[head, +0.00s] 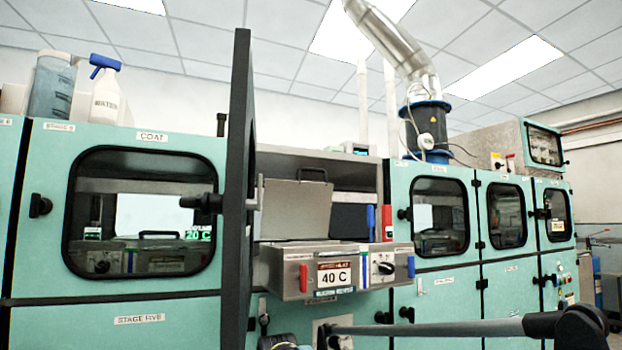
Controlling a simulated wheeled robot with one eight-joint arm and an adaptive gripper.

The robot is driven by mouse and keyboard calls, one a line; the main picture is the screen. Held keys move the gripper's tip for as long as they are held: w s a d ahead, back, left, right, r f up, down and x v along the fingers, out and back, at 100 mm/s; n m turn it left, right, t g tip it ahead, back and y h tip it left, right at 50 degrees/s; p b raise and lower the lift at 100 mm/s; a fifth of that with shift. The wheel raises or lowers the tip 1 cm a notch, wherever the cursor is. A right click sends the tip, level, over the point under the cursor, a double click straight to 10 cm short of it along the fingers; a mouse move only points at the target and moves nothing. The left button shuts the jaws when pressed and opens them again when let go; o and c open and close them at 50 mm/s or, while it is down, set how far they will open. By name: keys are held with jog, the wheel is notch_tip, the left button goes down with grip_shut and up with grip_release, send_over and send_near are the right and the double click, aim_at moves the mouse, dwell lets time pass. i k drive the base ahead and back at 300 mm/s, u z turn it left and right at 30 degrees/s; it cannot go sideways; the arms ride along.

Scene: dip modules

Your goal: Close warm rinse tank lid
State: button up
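The warm rinse tank (300,282) sits in an open bay at the middle of the head view. It is a steel box with a red-topped display reading 40 C, a dial and red and blue tabs on its front. The small label below the display is too blurred to read surely. A flat grey lid (295,210) with a dark handle on its top edge (313,173) stands raised, tilted back at the rear of the tank. The tank's inside is hidden from this low angle. My gripper cannot be made out in this view.
A dark door (240,190) stands open, edge-on, just left of the tank, with a handle jutting out. Closed teal cabinets with windows flank the bay, the coat cabinet (140,215) at left. A spray bottle (105,95) stands on top.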

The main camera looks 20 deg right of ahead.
aim_at(297, 209)
jog(key=z, duration=0.35)
jog(key=k, duration=1.1)
jog(key=z, duration=0.1)
